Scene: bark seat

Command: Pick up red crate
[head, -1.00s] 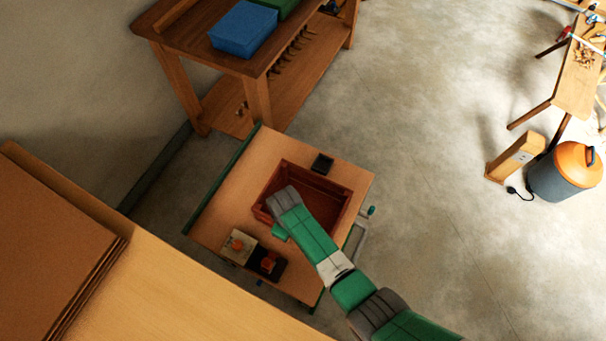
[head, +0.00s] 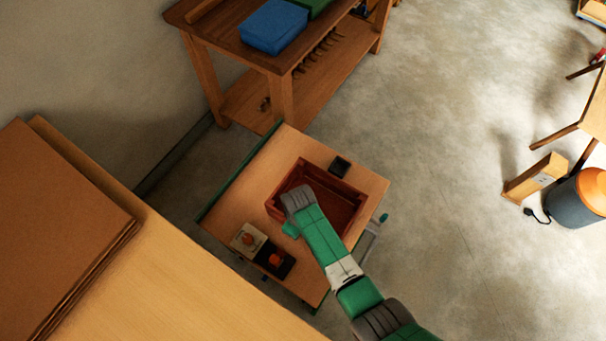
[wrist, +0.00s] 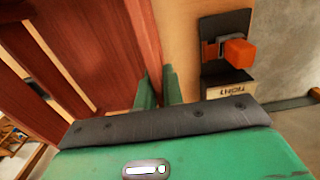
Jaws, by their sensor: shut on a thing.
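The red crate (head: 347,198) is an open, reddish-brown slatted box on the small wooden-topped cart (head: 236,196). It looks upright and empty where I can see inside. My arm hides its near left part in the head view. In the wrist view, the crate's wall (wrist: 88,40) fills the left side. My gripper (wrist: 158,88) has its two green fingers close together at the edge of that wall, shut on it. The fingertips are hidden in the head view. I cannot tell whether the crate's bottom touches the cart top.
A workbench with a blue box (head: 273,26) stands beyond.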

